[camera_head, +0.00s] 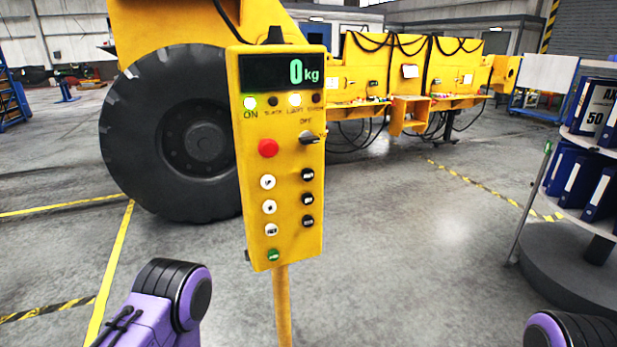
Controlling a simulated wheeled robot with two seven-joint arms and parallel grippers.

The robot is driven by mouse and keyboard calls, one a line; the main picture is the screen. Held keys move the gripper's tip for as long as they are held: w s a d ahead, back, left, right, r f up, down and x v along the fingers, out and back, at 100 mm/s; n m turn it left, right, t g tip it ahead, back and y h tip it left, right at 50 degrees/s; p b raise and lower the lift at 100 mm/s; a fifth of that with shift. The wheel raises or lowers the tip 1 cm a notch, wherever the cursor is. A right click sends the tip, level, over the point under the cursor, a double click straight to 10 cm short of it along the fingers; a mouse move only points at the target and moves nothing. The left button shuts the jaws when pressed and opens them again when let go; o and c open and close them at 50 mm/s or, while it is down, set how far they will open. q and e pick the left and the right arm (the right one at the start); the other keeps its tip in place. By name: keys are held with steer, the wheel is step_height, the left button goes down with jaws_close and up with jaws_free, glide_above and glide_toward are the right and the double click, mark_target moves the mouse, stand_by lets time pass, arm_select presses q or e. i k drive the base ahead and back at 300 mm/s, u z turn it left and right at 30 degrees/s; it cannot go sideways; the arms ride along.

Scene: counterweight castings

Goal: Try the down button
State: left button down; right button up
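A yellow control box (287,250) stands upright on a yellow post (282,310) in the middle of the view. Its display (281,73) reads 0 kg. White buttons (269,206) run down its left side and black buttons (308,198) down its right. The top white button (267,182) seems marked UP; the other labels are too small for me to tell which is the down button. A red button (268,148), a black selector knob (310,138) and a green button (272,255) also show. Neither gripper is in view; only purple and black links of my arms show at the bottom.
A large yellow machine (355,70) with a black tyre (170,140) stands behind the box. A round shelf stand (575,260) with blue binders (601,193) is at the right. The grey floor (430,250) between box and stand is clear.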

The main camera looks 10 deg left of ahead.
mark_target(307, 175)
steer(key=z, duration=1.95)
steer(key=k, duration=0.45)
steer(key=u, duration=0.85)
